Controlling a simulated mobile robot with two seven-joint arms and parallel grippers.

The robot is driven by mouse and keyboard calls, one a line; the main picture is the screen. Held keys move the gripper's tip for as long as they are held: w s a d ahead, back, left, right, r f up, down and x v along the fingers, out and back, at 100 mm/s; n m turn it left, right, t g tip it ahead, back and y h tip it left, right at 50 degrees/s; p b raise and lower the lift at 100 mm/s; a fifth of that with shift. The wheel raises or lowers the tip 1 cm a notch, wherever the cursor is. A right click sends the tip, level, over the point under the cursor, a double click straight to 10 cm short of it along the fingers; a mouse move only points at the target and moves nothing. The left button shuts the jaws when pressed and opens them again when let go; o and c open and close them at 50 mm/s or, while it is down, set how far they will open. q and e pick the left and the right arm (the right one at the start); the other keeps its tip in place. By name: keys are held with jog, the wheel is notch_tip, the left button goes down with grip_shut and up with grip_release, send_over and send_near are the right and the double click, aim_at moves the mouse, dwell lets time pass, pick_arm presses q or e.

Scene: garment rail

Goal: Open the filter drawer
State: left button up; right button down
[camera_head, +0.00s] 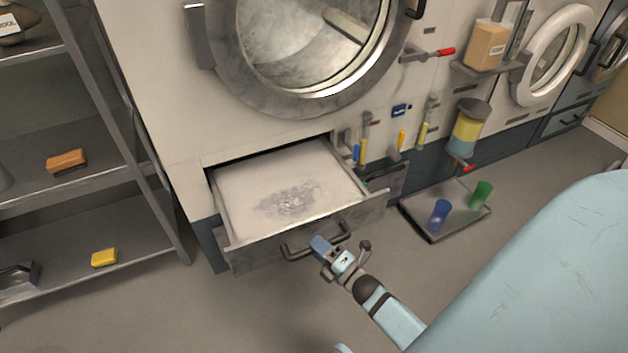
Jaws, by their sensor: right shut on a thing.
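The filter drawer (285,192) is pulled out from the white machine below the large round door. A patch of grey lint (290,200) lies on its pale inside surface. The drawer's dark bar handle (298,254) runs along its metal front. My right gripper (325,247) is at the right part of this handle and is shut on it. The fingertips partly hide the bar.
A grey tray (432,229) with a blue cup (439,213) and a green cup (481,195) lies on the floor right of the drawer. A metal shelf (90,215) stands at the left. Valves with red handles (445,51) stick out from the machine. The floor before the drawer is clear.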

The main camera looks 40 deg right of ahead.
pick_arm(q)
jog(key=shift+f, duration=0.1)
pick_arm(e)
jog(key=shift+s, duration=0.2)
jog(key=c, duration=1)
grip_release()
pick_arm(q)
jog(key=f, duration=0.1)
jog(key=a+f+g+y+p, duration=0.1)
jog(key=f, duration=0.1)
jog(key=shift+s+a+f+g+y+p, duration=0.15)
jog(key=shift+s+a+g+y+p, duration=0.15)
jog(key=shift+g+p, duration=0.1)
pick_arm(e)
jog(key=v, duration=1.3)
jog(key=shift+s, duration=0.35)
pick_arm(q)
jog(key=shift+d, duration=0.15)
